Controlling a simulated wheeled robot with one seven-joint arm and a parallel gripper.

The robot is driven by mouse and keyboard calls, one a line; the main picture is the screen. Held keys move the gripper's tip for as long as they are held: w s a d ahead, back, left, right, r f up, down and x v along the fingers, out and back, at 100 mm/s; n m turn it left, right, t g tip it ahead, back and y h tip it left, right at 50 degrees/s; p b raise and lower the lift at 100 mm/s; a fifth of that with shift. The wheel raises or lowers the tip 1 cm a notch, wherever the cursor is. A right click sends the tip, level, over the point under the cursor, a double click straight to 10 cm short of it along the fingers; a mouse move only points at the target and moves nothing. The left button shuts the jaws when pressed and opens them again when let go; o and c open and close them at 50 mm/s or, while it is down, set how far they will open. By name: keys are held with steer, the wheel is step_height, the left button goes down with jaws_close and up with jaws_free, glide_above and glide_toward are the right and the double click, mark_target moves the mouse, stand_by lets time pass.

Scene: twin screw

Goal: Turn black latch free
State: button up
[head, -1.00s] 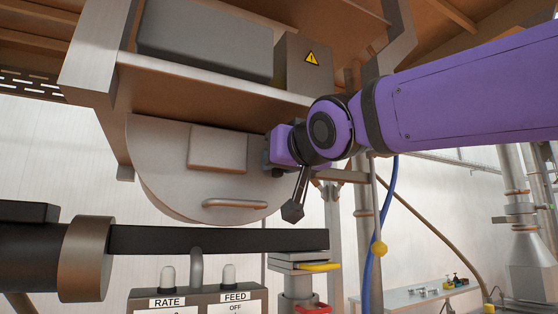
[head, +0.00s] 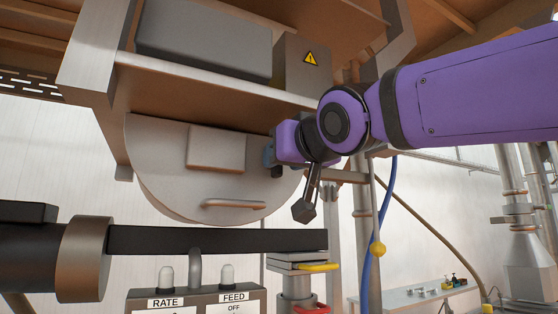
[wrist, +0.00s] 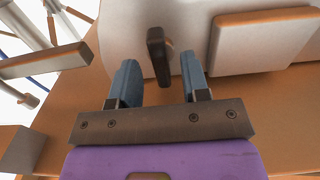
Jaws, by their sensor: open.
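The black latch (wrist: 158,55) is a short dark bar on the pale metal round cover, seen in the wrist view. My gripper (wrist: 157,63) is open, with one blue-grey finger on each side of the latch. Gaps show between the latch and both fingers, so it is not clamped. In the head view my gripper (head: 268,154) is at the right side of the round cover (head: 160,180). The latch is hidden there behind my gripper.
The cover has a raised plate (head: 216,149) and a bar handle (head: 234,203). A metal shelf (head: 200,95) overhangs it. A long black bar (head: 220,240) and a control box with RATE and FEED labels (head: 195,300) are below. A blue hose (head: 376,250) hangs at right.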

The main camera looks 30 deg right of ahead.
steer(key=s, duration=0.8)
steer(key=shift+s, duration=0.2)
steer(key=w+d+f+g, duration=0.1)
steer(key=d+f+g, duration=0.15)
steer(key=f, duration=0.55)
steer(key=w+d+f+g, duration=0.2)
steer(key=f+g, duration=0.1)
steer(key=f, duration=0.6)
steer(key=s+d+f+g, duration=0.1)
steer(key=s+f+g, duration=0.1)
steer(key=f, duration=0.7)
steer(key=s+d+f+g, duration=0.1)
steer(key=s+f+g, duration=0.2)
steer(key=f, duration=0.6)
steer(key=shift+s+d+f+g, duration=0.25)
steer(key=shift+s+g, duration=0.1)
steer(key=shift+g, duration=0.8)
